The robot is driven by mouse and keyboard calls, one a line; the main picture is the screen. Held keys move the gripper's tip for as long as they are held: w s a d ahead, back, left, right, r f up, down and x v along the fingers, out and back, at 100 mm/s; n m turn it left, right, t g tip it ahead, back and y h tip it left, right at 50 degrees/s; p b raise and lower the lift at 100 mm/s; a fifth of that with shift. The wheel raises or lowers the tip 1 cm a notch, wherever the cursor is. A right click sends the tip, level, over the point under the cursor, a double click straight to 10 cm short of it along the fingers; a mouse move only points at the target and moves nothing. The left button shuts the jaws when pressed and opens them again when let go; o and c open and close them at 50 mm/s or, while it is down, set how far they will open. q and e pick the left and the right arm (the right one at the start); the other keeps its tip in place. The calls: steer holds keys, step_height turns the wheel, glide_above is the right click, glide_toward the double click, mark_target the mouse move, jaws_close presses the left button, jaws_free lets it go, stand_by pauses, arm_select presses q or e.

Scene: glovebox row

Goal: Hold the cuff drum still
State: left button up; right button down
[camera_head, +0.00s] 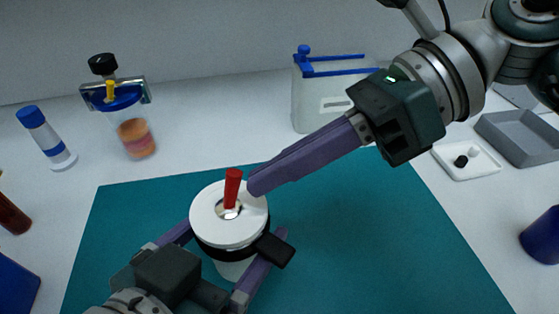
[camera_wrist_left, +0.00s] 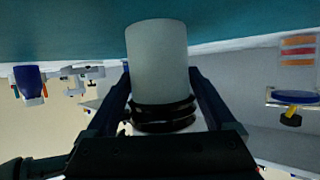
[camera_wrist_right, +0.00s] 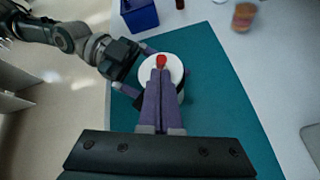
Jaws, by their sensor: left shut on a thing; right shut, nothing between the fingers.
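The cuff drum (camera_head: 232,240) is a pale cylinder with a white lid, black bands near its top and a red peg (camera_head: 232,186) on a metal disc in the lid. It stands upright on the teal mat. My left gripper (camera_head: 236,232) is shut on the drum, one finger on each side; the left wrist view shows its pale body (camera_wrist_left: 157,60) between the fingers. My right gripper (camera_head: 253,186) is shut and empty, its fingertips just right of the red peg above the lid. In the right wrist view the fingertips (camera_wrist_right: 161,72) partly cover the lid (camera_wrist_right: 176,68); contact with the peg is unclear.
The teal mat (camera_head: 380,230) is clear right of the drum. Behind it stand a jar with orange contents (camera_head: 136,138), a blue-and-white bottle (camera_head: 47,138) and a clear box with blue rails (camera_head: 315,103). A grey tray (camera_head: 520,138) and dark blue cup (camera_head: 543,238) are at right.

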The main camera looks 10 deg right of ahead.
steer(key=shift+s+a+r+n+t+h, duration=0.2)
steer(key=shift+r+n+t+h, duration=0.15)
steer(key=shift+h, duration=0.35)
stand_by(0.6)
steer(key=shift+s+a+r+n+t+h, duration=0.1)
steer(key=shift+s+a+n+t+h, duration=0.1)
steer(key=shift+n+t+h, duration=0.1)
steer(key=shift+s+a+r, duration=0.35)
steer(key=shift+s+a, duration=0.3)
steer(key=shift+a, duration=0.15)
steer(key=shift+r, duration=0.75)
steer(key=shift+d, duration=0.1)
